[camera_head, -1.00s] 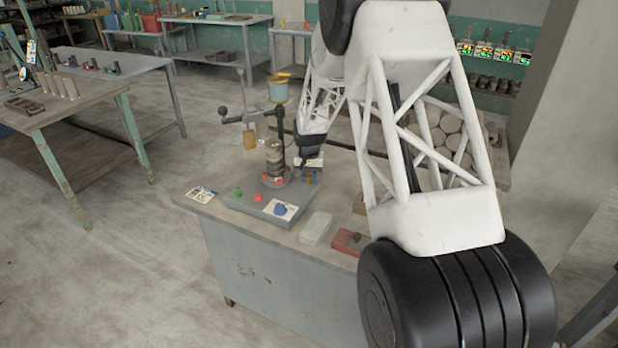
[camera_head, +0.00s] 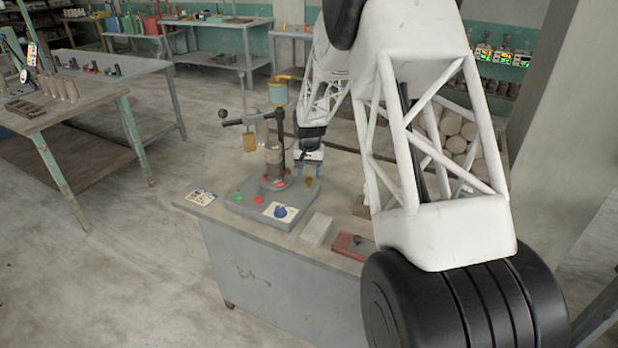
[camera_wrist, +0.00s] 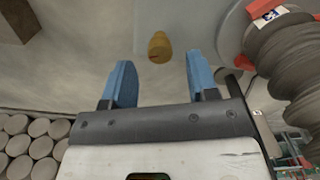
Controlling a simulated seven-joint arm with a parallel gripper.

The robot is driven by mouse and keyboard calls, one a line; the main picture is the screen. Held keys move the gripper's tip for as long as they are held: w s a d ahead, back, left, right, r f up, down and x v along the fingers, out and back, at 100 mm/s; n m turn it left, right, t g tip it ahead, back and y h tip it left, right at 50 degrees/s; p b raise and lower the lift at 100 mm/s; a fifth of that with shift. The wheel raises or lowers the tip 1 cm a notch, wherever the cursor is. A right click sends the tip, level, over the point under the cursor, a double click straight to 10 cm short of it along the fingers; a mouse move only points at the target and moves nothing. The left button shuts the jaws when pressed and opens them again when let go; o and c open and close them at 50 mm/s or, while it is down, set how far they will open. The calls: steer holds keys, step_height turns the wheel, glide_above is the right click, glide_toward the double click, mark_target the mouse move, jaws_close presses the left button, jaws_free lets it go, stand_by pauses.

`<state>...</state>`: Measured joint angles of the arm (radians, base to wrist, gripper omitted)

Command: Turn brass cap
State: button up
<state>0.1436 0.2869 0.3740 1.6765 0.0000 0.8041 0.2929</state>
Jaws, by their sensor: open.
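The brass cap (camera_head: 309,182) is a small yellow-brown knob on the right rear part of the grey machine base (camera_head: 240,207) in the head view. It also shows in the wrist view (camera_wrist: 160,47), upper middle, rounded with a dark mark at one end. My gripper (camera_head: 308,171) is just above and behind the cap, its blue fingers pointing down. In the wrist view the gripper (camera_wrist: 160,68) is open and empty, its two fingers apart. The cap lies ahead, roughly in line with the gap and not touched by either finger.
The machine's ribbed grey column (camera_wrist: 297,60) stands close to the right finger in the wrist view. The base carries green and red buttons and a blue knob (camera_head: 280,211). A pale block (camera_head: 316,230) and a red tray (camera_head: 352,246) lie in front. Stacked clay cylinders (camera_wrist: 22,145) are at left.

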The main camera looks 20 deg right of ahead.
mark_target(309, 179)
steer(key=shift+r, duration=2)
steer(key=shift+s+a+r, duration=0.15)
steer(key=shift+s+r, duration=0.2)
steer(key=shift+r, duration=0.05)
steer(key=s+a+r+n+t, duration=0.1)
steer(key=s+a+r, duration=0.2)
steer(key=s+r, duration=0.65)
steer(key=s+a+r+n, duration=0.1)
steer(key=s+a+r, duration=0.3)
steer(key=s+r, duration=0.55)
steer(key=s+a+n, duration=0.1)
steer(key=s+a, duration=0.1)
steer(key=s, duration=1.4)
steer(key=s+a+n+t, duration=0.1)
steer(key=s+a, duration=0.1)
steer(key=s, duration=1.4)
steer(key=shift+s+f+n+t, duration=0.25)
steer(key=shift+f+n+t, duration=0.05)
steer(key=shift+f+n, duration=0.15)
